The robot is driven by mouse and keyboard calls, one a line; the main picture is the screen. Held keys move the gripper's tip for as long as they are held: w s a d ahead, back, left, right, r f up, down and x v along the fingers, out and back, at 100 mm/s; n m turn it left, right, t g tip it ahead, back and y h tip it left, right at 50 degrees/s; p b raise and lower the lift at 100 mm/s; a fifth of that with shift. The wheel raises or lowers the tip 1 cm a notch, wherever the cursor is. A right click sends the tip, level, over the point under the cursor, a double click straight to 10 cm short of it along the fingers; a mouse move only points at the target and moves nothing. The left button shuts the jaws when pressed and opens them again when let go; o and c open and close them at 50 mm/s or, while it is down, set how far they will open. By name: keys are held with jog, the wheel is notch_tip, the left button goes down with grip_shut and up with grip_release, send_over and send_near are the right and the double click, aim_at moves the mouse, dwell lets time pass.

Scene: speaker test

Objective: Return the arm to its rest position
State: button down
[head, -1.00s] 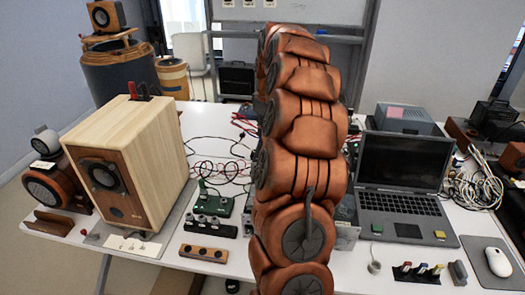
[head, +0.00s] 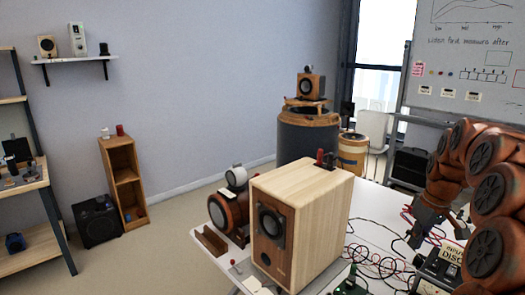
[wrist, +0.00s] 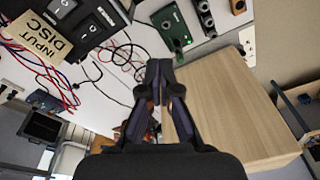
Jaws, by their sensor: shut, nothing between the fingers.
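My arm (head: 485,170) is copper-coloured and bent at the right edge of the head view. My gripper (head: 416,236) hangs at its end, pointing down over the white table (head: 372,205). In the wrist view the fingers of my gripper (wrist: 158,72) meet at their tips, with nothing between them. A light wooden speaker cabinet (wrist: 228,110) is beside the fingers there. It stands on the table left of my gripper in the head view (head: 322,215).
A black switch box (wrist: 88,22) with an "INPUT DISC" sign (wrist: 32,47) is near my gripper. A green board (wrist: 170,27) and loose red and black cables lie on the table. A whiteboard (head: 470,60) stands behind. Open floor (head: 165,250) lies left of the table.

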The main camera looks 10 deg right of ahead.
jog(key=s+a+g, duration=0.1)
jog(key=s+a, duration=0.5)
jog(key=a, duration=0.4)
jog(key=s+a+g, duration=0.1)
jog(key=s+a, duration=0.4)
jog(key=a, duration=0.6)
jog(key=s+a+f, duration=0.3)
jog(key=s, duration=0.6)
jog(key=s+a+f+m+g, duration=0.1)
jog(key=s+a+f, duration=0.2)
jog(key=s, duration=0.7)
jog(key=shift+a+h, duration=0.3)
jog(key=shift+a, duration=0.35)
